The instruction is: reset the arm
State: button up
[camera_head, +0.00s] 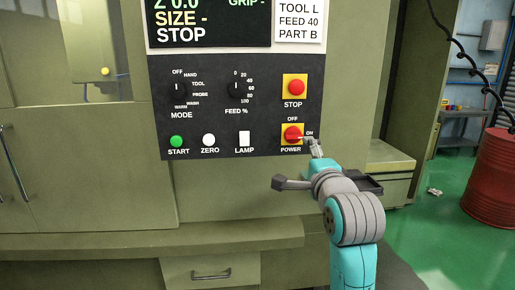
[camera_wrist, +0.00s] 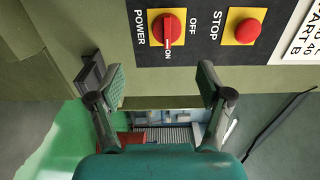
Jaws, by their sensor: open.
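My arm (camera_head: 352,220) reaches up from the bottom right of the head view, in front of the machine. My gripper (camera_head: 314,148) is close to the red power switch (camera_head: 292,134), just below and right of it. In the wrist view my gripper (camera_wrist: 165,85) is open, with two spread fingers and nothing between them. The power switch (camera_wrist: 167,31) shows there beyond the fingertips, apart from them. Its white mark points to ON.
The dark control panel (camera_head: 262,108) also carries a red STOP button (camera_head: 296,87), a green START button (camera_head: 176,141) and two knobs. A dark tray (camera_head: 364,184) juts out behind my arm. A red barrel (camera_head: 491,180) stands at the right on green floor.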

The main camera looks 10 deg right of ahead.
jog(key=s+f+n+g, duration=0.1)
jog(key=s+f+n, duration=0.15)
jog(key=f, duration=0.85)
jog(key=s+f+n, duration=0.2)
jog(key=s+f, duration=0.2)
jog(key=f, duration=0.6)
jog(key=s+f+n, duration=0.4)
jog(key=s+f, duration=0.9)
jog(key=s+f+n, duration=0.1)
jog(key=s+n, duration=0.2)
jog(key=s, duration=0.8)
jog(key=s+f+n+g, duration=0.1)
jog(key=s+f+n, duration=0.1)
jog(key=s, duration=1)
jog(key=s+f+n+g, duration=0.1)
jog(key=s+n, duration=0.3)
jog(key=s, duration=0.8)
jog(key=shift+f, duration=0.55)
jog(key=shift+n, duration=0.25)
